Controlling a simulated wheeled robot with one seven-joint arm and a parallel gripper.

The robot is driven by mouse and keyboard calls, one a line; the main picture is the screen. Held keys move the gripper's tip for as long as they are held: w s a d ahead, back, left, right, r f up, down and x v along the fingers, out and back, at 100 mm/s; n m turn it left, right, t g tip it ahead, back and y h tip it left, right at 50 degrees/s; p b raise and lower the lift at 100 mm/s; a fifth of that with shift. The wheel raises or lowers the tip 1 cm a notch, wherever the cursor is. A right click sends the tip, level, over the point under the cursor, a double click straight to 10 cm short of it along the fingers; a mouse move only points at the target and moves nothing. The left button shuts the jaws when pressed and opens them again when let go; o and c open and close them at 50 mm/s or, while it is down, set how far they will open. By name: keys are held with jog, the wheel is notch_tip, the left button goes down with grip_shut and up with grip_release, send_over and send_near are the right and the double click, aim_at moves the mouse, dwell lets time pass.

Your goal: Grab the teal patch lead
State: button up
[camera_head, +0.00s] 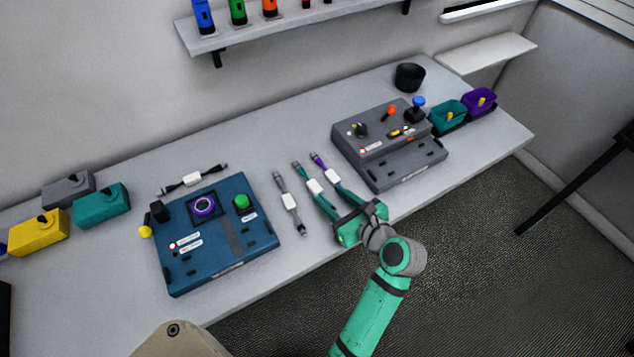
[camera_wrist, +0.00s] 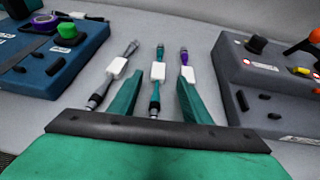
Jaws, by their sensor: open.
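The teal patch lead (camera_head: 303,174) lies on the grey table with a white label around its middle. It also shows in the wrist view (camera_wrist: 160,54), running lengthwise between my fingers. My gripper (camera_head: 337,198) is at the near ends of the leads, low over the table. In the wrist view my gripper (camera_wrist: 159,80) is open, one green finger on each side of the teal lead. A purple lead (camera_wrist: 184,57) lies just right of it, its near part hidden by my right finger. A grey lead (camera_wrist: 130,50) lies to the left, beside my left finger.
A blue panel box (camera_head: 215,250) stands left of the leads and a grey panel box (camera_head: 395,165) right of them. A dark lead (camera_head: 175,187) lies behind the blue box. Bare table lies behind the leads.

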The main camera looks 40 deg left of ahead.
aim_at(314, 185)
jog(key=shift+x, duration=1.55)
jog(key=x, duration=0.3)
jog(key=shift+s+a+f, duration=0.1)
jog(key=shift+a+f, duration=0.05)
jog(key=shift+a, duration=0.05)
jog(key=shift+a+f, duration=0.25)
jog(key=shift+a, duration=0.15)
grip_shut()
